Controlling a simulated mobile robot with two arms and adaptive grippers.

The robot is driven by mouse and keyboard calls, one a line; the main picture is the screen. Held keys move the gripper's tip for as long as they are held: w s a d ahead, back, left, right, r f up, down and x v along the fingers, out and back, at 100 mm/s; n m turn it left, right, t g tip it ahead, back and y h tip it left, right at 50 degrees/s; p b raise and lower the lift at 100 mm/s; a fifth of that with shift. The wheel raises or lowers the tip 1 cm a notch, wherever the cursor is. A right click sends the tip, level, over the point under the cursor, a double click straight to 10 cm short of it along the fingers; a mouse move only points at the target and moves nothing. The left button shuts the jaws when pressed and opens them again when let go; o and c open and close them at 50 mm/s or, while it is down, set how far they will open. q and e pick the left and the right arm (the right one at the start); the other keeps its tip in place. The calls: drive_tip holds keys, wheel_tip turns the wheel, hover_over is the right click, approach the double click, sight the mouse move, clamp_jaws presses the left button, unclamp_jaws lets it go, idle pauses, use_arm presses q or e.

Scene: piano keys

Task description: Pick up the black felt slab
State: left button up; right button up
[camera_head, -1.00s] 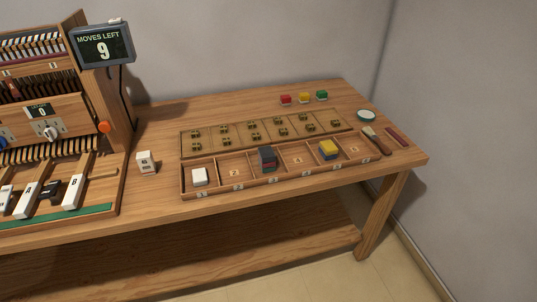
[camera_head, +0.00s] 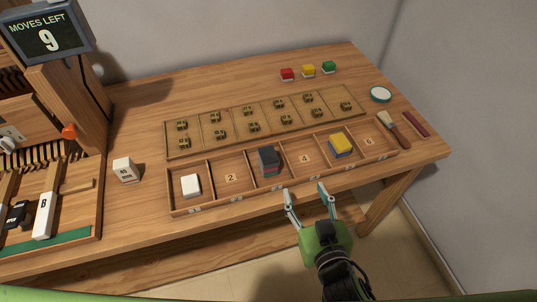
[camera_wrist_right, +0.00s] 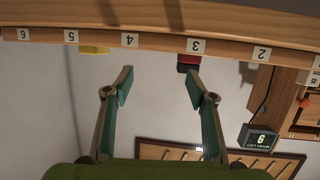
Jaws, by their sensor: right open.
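A dark stack (camera_head: 269,161) stands in compartment 3 of the wooden tray (camera_head: 222,206). Its top slab looks black or dark grey, with a reddish layer lower down. The stack also shows in the right wrist view (camera_wrist_right: 188,64), partly hidden by the tray's front edge. My right gripper (camera_head: 305,192) is open and empty in front of the tray, below and right of the stack in the head view. Its fingers also show in the right wrist view (camera_wrist_right: 160,80), pointing toward the tray front. My left gripper is in neither view.
A white block (camera_head: 191,186) is in compartment 1 and a yellow-topped stack (camera_head: 341,145) in compartment 5. Compartments 2, 4 and 6 look empty. A brush (camera_head: 393,130) and a dark red bar (camera_head: 416,124) lie at the right. A white block (camera_head: 125,170) stands left of the tray.

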drive_tip(key=n+y, duration=0.1)
drive_tip(key=y, duration=0.1)
approach(271, 161)
drive_tip(key=shift+t, duration=0.4)
drive_tip(key=x, duration=0.2)
drive_tip(key=p+x, duration=0.1)
drive_tip(key=x, duration=0.4)
drive_tip(key=shift+d+f, duration=0.25)
drive_tip(key=shift+a+p+x, duration=0.15)
drive_tip(key=shift+p+x, duration=0.25)
drive_tip(key=shift+x, duration=1)
drive_tip(key=shift+a+p+x, duration=0.2)
drive_tip(key=shift+p+x, duration=0.15)
drive_tip(key=shift+x, duration=1)
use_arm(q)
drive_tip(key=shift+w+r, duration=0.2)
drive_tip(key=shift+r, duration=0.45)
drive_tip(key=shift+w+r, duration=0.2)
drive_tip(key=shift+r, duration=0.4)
use_arm(e)
drive_tip(key=shift+s, duration=0.15)
drive_tip(key=c, duration=1)
